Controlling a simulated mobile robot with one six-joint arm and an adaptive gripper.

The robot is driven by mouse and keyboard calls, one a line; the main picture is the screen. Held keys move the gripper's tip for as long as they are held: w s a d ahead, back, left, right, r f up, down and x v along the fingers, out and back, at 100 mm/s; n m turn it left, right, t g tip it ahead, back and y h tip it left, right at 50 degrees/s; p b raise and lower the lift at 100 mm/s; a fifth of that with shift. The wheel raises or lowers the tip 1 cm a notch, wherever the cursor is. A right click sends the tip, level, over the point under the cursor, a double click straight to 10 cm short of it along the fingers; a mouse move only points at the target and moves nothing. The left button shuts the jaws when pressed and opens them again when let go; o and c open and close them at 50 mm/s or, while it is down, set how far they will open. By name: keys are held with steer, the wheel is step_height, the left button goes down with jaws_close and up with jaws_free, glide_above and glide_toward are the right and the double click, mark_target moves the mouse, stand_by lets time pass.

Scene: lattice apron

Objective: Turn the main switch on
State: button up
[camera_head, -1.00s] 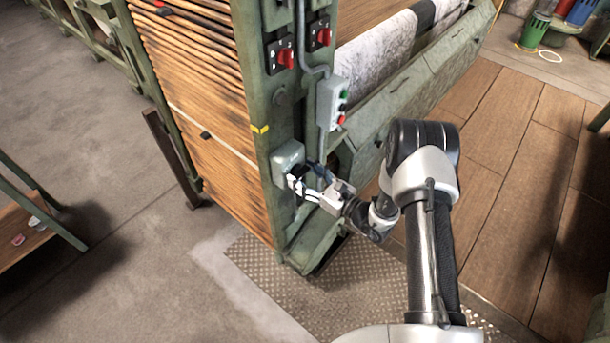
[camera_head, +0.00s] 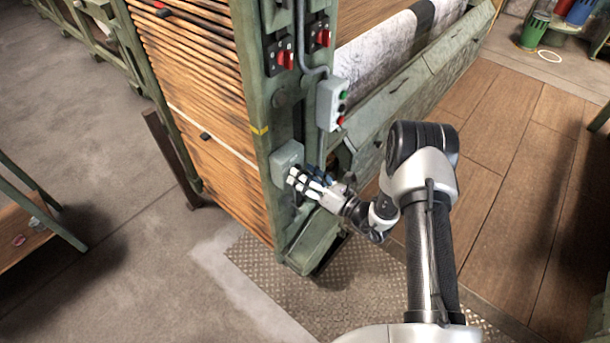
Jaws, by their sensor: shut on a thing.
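A grey switch box (camera_head: 285,158), which I take for the main switch, is mounted low on the green end post of the machine. My gripper (camera_head: 295,179) is at the lower right front of this box, with its white and black fingers against it. It is shut on the switch's handle. The fingers hide the handle, so I cannot see its angle.
Two red rotary switches on black plates, the left one (camera_head: 284,59) and the right one (camera_head: 322,37), sit higher on the frame. A grey push-button box (camera_head: 332,104) hangs just above my gripper. A green trough (camera_head: 410,90) runs behind my arm. Bare plank floor lies at right.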

steer(key=m, duration=0.8)
steer(key=m+p, duration=0.1)
steer(key=m, duration=0.2)
steer(key=shift+w+f+m, duration=0.1)
steer(key=shift+f+m, duration=0.15)
steer(key=shift+m, duration=0.15)
stand_by(0.3)
steer(key=o, duration=1.1)
steer(key=shift+c, duration=0.2)
steer(key=shift+d, duration=0.15)
steer(key=v, duration=1.2)
